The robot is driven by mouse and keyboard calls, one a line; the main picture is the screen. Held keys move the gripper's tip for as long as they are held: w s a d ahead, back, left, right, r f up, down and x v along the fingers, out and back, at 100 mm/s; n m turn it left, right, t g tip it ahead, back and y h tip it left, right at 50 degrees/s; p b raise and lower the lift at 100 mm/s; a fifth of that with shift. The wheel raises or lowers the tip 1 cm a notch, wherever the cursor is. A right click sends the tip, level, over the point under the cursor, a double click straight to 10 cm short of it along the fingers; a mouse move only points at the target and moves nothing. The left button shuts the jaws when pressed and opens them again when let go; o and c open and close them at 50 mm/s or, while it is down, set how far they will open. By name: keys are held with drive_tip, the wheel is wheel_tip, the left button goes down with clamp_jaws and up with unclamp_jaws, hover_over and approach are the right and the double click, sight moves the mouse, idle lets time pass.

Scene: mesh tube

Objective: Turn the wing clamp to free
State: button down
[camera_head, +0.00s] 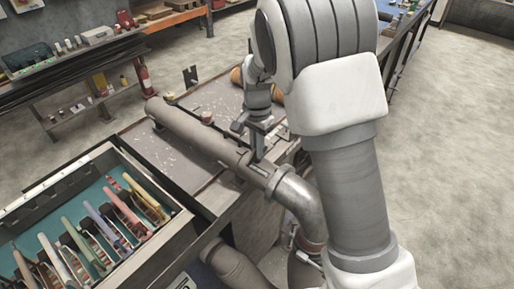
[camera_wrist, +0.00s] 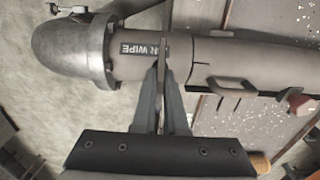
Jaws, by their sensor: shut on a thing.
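A long grey tube (camera_head: 195,130) lies across the bench and ends in a metal elbow (camera_head: 300,198) at its near end. In the wrist view the tube (camera_wrist: 240,62) runs sideways, with the elbow (camera_wrist: 75,48) at left. A thin upright wing (camera_wrist: 162,62), which looks like the wing clamp, stands in front of the tube beside a dark label with white letters (camera_wrist: 130,50). My gripper (camera_wrist: 163,78) is shut on this wing, one dark finger on each side. In the head view my gripper (camera_head: 256,150) is over the tube near the elbow; the wing's exact angle is unclear.
A bracket-like handle (camera_wrist: 228,88) and a red knob (camera_wrist: 302,104) sit right of my gripper in the wrist view. A tray of coloured-handled tools (camera_head: 95,225) stands at the near left. An orange cylinder (camera_head: 237,76) lies behind my wrist. Open floor (camera_head: 440,160) is at right.

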drive_tip(key=c, duration=1)
unclamp_jaws()
drive_tip(key=shift+o, duration=0.2)
drive_tip(key=shift+r, duration=0.1)
wheel_tip(320, 180, up, 17)
drive_tip(key=shift+r+b, duration=0.15)
drive_tip(key=shift+b, duration=0.25)
